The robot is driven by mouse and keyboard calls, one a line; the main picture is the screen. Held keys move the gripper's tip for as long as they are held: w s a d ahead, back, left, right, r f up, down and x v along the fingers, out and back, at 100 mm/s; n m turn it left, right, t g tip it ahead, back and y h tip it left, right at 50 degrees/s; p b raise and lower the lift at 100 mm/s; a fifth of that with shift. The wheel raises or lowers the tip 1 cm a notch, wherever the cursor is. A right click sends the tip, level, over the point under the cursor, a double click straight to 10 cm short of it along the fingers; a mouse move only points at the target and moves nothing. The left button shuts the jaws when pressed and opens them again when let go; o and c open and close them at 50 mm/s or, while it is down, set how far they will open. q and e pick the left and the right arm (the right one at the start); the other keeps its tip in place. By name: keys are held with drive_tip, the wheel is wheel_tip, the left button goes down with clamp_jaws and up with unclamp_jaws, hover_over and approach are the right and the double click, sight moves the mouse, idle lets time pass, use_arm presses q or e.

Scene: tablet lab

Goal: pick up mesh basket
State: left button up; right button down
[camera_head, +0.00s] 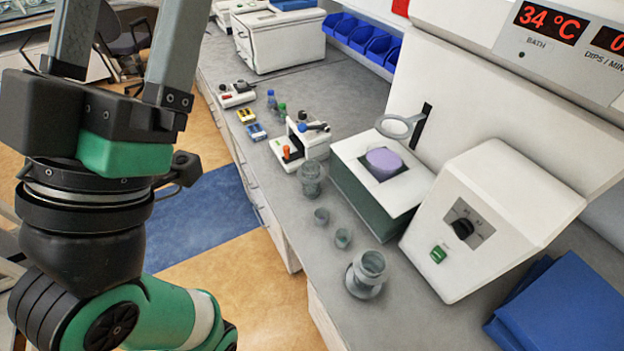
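Several grey, see-through vessels stand on the grey bench. A larger one with a wide foot (368,275) is nearest, two small cups (342,238) are behind it, and a taller vessel (311,182) is farther back. I cannot tell for certain which is the mesh basket; the mesh is too fine to make out. My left gripper (126,38) is at the upper left, over the floor and well away from the vessels. Its two fingers are spread wide with nothing visible between them; their tips run out of the frame. My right gripper is not in view.
A white-topped bath (352,152) with a purple round surface (384,161) sits beside the vessels, under a ring holder (398,127). A control box with a knob (470,222) and blue folded cloths (560,310) stand at right. Small bottles and a white device (315,146) are farther back.

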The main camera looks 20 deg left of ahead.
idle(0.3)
use_arm(q)
drive_tip(key=c, duration=0.9)
